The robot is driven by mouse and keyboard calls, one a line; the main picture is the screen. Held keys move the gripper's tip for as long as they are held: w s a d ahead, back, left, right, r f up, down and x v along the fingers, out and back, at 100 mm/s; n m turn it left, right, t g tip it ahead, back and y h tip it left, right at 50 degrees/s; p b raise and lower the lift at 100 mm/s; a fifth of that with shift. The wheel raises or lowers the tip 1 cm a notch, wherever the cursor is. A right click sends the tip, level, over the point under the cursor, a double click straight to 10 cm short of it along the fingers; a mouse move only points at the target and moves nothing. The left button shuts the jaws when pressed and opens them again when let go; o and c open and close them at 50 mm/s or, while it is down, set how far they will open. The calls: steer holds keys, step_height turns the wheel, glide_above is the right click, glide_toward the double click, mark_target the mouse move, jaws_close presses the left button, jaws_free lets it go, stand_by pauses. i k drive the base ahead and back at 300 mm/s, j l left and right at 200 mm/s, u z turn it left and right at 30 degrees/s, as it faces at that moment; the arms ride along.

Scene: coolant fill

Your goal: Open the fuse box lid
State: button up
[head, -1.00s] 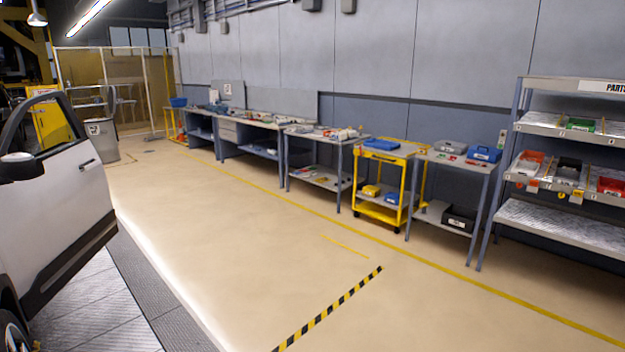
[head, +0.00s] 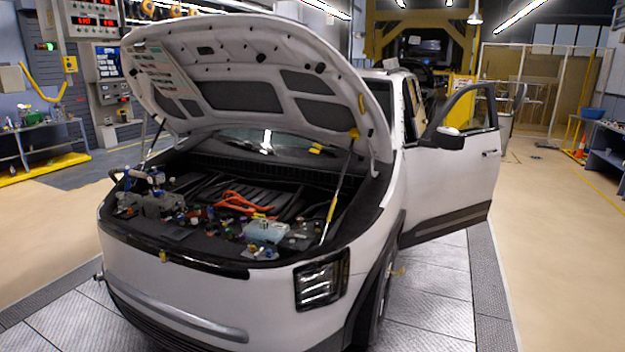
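A white car (head: 170,270) stands ahead with its hood (head: 240,70) propped up, so the engine bay is exposed. Small parts crowd the front of the bay. Orange cables (head: 240,203) lie in the middle, and a translucent light-blue container (head: 265,231) sits at the front right of the bay. A grey block-shaped assembly (head: 150,204) is at the bay's left. I cannot tell which part is the fuse box or whether its lid is open or shut. My gripper is not in view.
The car's front door (head: 465,160) stands open on the right. Clear floor (head: 555,250) runs along the right side. Metal floor plates (head: 430,285) surround the car. A bench (head: 40,140) and control panels (head: 108,75) stand at the left.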

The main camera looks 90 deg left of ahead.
mark_target(298, 240)
steer(key=u, duration=2.85)
steer(key=i+u, duration=0.15)
steer(key=i, duration=0.45)
steer(key=i+l+u, duration=0.1)
steer(key=i, duration=0.5)
steer(key=i+l+u, duration=0.15)
steer(key=i, duration=0.45)
steer(key=i+l+u, duration=0.1)
steer(key=i, duration=0.5)
steer(key=l, duration=0.1)
